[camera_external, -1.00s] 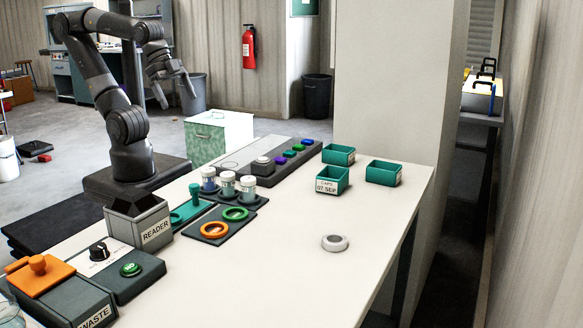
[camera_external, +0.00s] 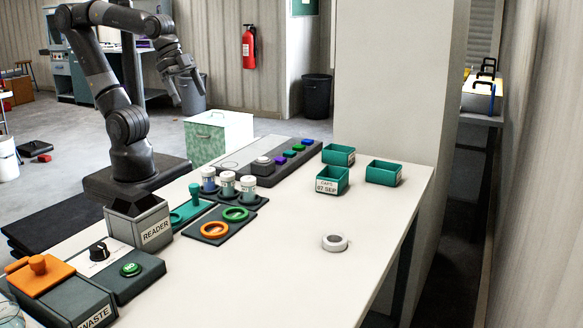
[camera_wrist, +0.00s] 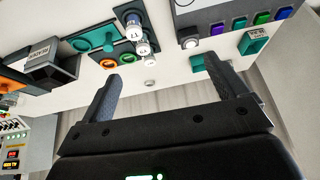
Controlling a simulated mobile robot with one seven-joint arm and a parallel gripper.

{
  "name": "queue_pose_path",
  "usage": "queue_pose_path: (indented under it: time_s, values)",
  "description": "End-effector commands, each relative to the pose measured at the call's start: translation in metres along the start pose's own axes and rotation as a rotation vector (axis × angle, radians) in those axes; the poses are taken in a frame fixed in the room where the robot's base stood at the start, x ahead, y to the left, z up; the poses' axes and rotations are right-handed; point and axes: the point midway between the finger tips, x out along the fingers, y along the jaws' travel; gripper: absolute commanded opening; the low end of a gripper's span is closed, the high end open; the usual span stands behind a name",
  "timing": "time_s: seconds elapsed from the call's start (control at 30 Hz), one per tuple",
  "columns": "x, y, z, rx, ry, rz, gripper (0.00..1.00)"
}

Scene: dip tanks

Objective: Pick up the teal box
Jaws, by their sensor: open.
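Three open teal boxes stand at the far right end of the white table. The front one, a teal box with a "CAPS 07 SEP" label (camera_external: 331,181), is nearest the camera; a second teal box (camera_external: 338,154) is behind it and a third teal box (camera_external: 383,174) is to its right. In the wrist view the labelled box (camera_wrist: 253,43) shows at upper right, and part of another teal box (camera_wrist: 197,62) shows beside the right finger. My gripper (camera_external: 188,96) is open and empty, raised well away from the boxes; its fingers (camera_wrist: 162,72) are spread in the wrist view.
A grey panel with coloured buttons (camera_external: 266,154) and a rack of capped vials (camera_external: 228,184) stand left of the boxes. A grey reader bin (camera_external: 138,222) is nearer. A white ring (camera_external: 335,243) lies on the otherwise clear front right table. A tall pale wall (camera_external: 392,80) rises behind the boxes.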

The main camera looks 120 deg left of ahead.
Motion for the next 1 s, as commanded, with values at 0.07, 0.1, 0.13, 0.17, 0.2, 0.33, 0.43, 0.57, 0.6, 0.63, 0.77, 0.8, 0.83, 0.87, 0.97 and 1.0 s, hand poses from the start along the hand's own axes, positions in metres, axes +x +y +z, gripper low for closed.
queue_pose_path:
  time_s: [0.07,0.1,0.13,0.17,0.2,0.33,0.43,0.57,0.6,0.63,0.77,0.8,0.83,0.87,0.97,1.0]
  values:
    - [0.007,-0.01,-0.025,0.002,-0.017,-0.008,0.91]
    - [0.01,-0.015,-0.037,0.006,-0.022,-0.012,0.91]
    - [0.013,-0.02,-0.047,0.009,-0.026,-0.014,0.91]
    - [0.016,-0.024,-0.056,0.012,-0.03,-0.016,0.91]
    - [0.021,-0.031,-0.067,0.015,-0.036,-0.018,0.91]
    - [0.04,-0.055,-0.104,0.028,-0.054,-0.02,0.91]
    - [0.058,-0.077,-0.13,0.034,-0.065,-0.019,0.91]
    - [0.085,-0.11,-0.159,0.041,-0.078,-0.015,0.91]
    - [0.094,-0.121,-0.167,0.043,-0.081,-0.012,0.91]
    - [0.101,-0.13,-0.172,0.043,-0.084,-0.01,0.91]
    - [0.134,-0.17,-0.193,0.046,-0.092,-0.001,0.91]
    - [0.144,-0.183,-0.198,0.045,-0.093,0.002,0.91]
    - [0.152,-0.193,-0.202,0.045,-0.093,0.004,0.91]
    - [0.161,-0.204,-0.204,0.045,-0.094,0.007,0.91]
    - [0.189,-0.239,-0.211,0.043,-0.095,0.016,0.91]
    - [0.2,-0.253,-0.212,0.041,-0.094,0.02,0.91]
